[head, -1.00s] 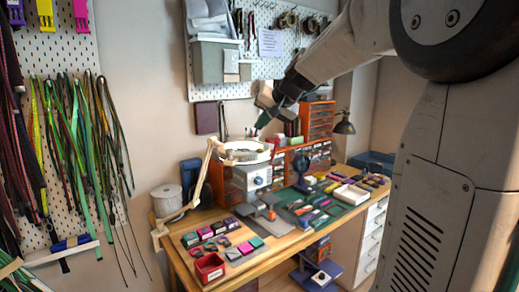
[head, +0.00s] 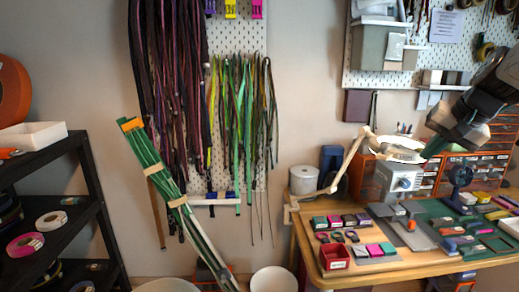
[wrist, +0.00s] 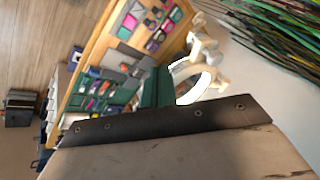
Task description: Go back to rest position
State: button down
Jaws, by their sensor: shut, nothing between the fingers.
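My gripper (head: 432,149) is at the right of the head view, raised in front of the wall above the workbench. Its green fingers point down and to the left, and they are shut with nothing between them. In the wrist view the green fingers (wrist: 156,88) stand together past the dark edge of my wrist. The workbench (head: 306,235) lies below and shows tilted in the wrist view. From the head view the fingers overlap the area near the white ring lamp (head: 396,150), and I cannot tell the gap between them.
Cords (head: 240,120) hang on a pegboard in the middle. A bundle of green strips (head: 170,190) leans below it. A black shelf (head: 60,235) with spools stands at the left. A red bin (head: 335,257) sits on the bench's front left. White buckets (head: 273,279) stand on the floor.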

jog(key=s+a+f+n+g, duration=0.1)
jog(key=s+a+f+n, duration=0.1)
jog(key=s+a, duration=0.3)
jog(key=s+a+f+n+g+h, duration=0.1)
jog(key=s+a+f, duration=0.4)
jog(key=s, duration=0.8)
jog(key=s+a+f+n+g, duration=0.2)
jog(key=s+a+f+n, duration=0.1)
jog(key=s, duration=0.6)
jog(key=a+f, duration=0.1)
jog(key=a, duration=0.1)
jog(key=shift+s+a+n+g+h, duration=0.15)
jog(key=shift+a+n+g+h, duration=0.2)
jog(key=shift+n+g+h, duration=0.05)
